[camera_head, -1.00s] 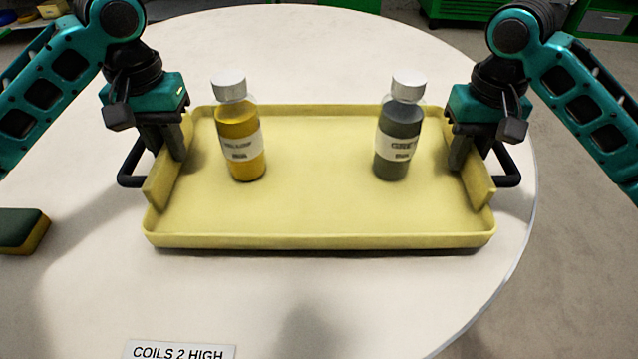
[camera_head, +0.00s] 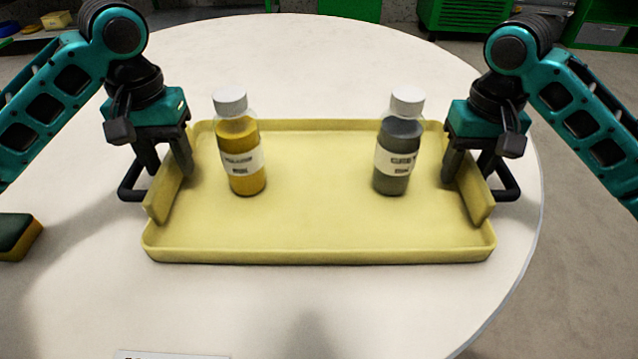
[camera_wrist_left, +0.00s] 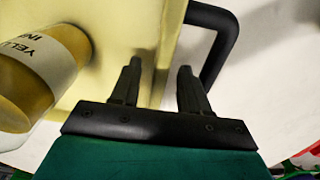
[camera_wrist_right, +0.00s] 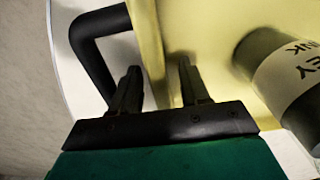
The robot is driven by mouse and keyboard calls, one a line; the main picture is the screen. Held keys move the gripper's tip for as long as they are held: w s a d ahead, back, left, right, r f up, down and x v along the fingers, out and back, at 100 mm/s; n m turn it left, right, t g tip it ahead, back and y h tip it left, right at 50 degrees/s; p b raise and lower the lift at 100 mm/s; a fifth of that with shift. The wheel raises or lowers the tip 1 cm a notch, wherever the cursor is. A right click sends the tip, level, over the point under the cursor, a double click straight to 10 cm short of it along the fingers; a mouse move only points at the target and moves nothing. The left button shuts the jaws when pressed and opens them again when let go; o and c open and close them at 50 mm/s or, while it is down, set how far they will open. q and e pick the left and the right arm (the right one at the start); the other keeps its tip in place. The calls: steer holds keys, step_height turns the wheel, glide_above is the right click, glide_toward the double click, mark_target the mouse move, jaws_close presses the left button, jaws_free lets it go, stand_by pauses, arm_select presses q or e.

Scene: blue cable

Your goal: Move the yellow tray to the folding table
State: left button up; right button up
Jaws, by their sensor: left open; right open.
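The yellow tray (camera_head: 318,225) lies on a round white table, with a raised wall and a black handle at each short end. A bottle of yellow ink (camera_head: 240,150) stands upright on its left part and a bottle of grey ink (camera_head: 398,150) on its right part. My left gripper (camera_head: 168,172) is open, its fingers on either side of the tray's left end wall. My right gripper (camera_head: 468,178) is open, its fingers likewise astride the right end wall. The wrist views show the open left fingers (camera_wrist_left: 160,85) and right fingers (camera_wrist_right: 160,88). I see no folding table.
The round table (camera_head: 270,320) is bare around the tray, with its edge close on the right. A green and yellow sponge (camera_head: 18,236) lies at the left. A partly cut-off label (camera_head: 165,355) lies at the front. Green cabinets (camera_head: 465,18) stand behind.

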arm_select(q)
step_height(320, 180, up, 12)
arm_select(e)
step_height(320, 180, up, 12)
stand_by(1.1)
stand_by(0.3)
arm_select(q)
steer(key=shift+s, duration=0.1)
arm_select(e)
steer(key=shift+s, duration=0.1)
